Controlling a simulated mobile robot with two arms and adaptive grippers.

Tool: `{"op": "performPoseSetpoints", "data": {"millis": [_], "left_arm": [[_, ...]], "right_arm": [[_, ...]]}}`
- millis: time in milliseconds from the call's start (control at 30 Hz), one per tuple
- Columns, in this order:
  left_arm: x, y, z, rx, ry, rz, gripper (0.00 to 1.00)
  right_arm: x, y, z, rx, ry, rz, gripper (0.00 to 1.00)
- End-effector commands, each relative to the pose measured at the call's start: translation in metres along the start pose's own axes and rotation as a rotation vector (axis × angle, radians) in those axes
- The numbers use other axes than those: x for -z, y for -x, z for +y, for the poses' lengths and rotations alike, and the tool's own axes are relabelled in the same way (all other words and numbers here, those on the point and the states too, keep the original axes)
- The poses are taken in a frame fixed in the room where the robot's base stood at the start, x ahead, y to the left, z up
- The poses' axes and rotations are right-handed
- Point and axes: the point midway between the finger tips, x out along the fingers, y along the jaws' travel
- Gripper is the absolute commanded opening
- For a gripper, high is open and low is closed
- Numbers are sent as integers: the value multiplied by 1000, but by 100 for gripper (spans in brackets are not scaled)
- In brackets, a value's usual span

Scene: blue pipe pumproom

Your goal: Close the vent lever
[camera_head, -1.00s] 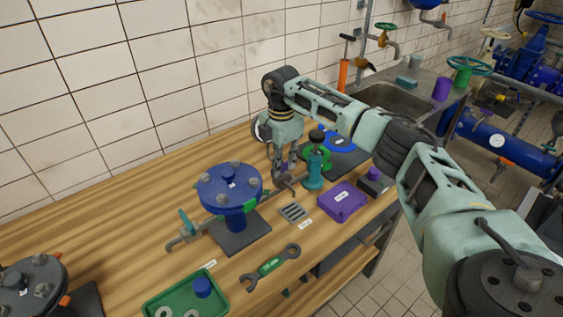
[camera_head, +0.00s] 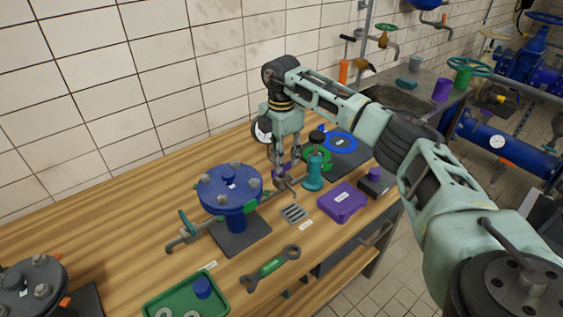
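A blue flanged vessel (camera_head: 230,183) stands on a dark base plate on the wooden bench. A pipe runs out of each side of it. A teal lever (camera_head: 187,222) stands up on the left pipe. At the end of the right pipe is a small fitting with a purple part (camera_head: 281,173), partly hidden by my gripper. I cannot tell which of these is the vent lever. My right gripper (camera_head: 284,166) points down at the right fitting with its fingers apart, beside the purple part; contact is not clear. My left gripper is out of view.
A teal bottle-shaped thing (camera_head: 314,172) with a black top stands just right of the gripper. A purple box (camera_head: 342,202), a grate (camera_head: 294,213), a wrench (camera_head: 270,268) and a green tray (camera_head: 170,297) lie nearer. A tiled wall stands behind. The left bench is mostly clear.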

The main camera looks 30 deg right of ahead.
Motion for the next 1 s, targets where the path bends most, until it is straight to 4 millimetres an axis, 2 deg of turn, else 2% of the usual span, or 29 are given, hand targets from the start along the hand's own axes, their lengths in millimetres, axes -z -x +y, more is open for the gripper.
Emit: {"op": "performPoseSetpoints", "data": {"millis": [33,200,400,600,1000], "left_arm": [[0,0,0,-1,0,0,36],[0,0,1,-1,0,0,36],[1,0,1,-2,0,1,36],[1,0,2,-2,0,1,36],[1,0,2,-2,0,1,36]], "right_arm": [[0,13,2,-6,0,0,28],[0,50,1,-5,-1,-1,28],[-1,82,1,-3,-3,0,28],[-1,94,0,-2,-2,0,28],[-1,94,0,-2,-2,0,28]]}}
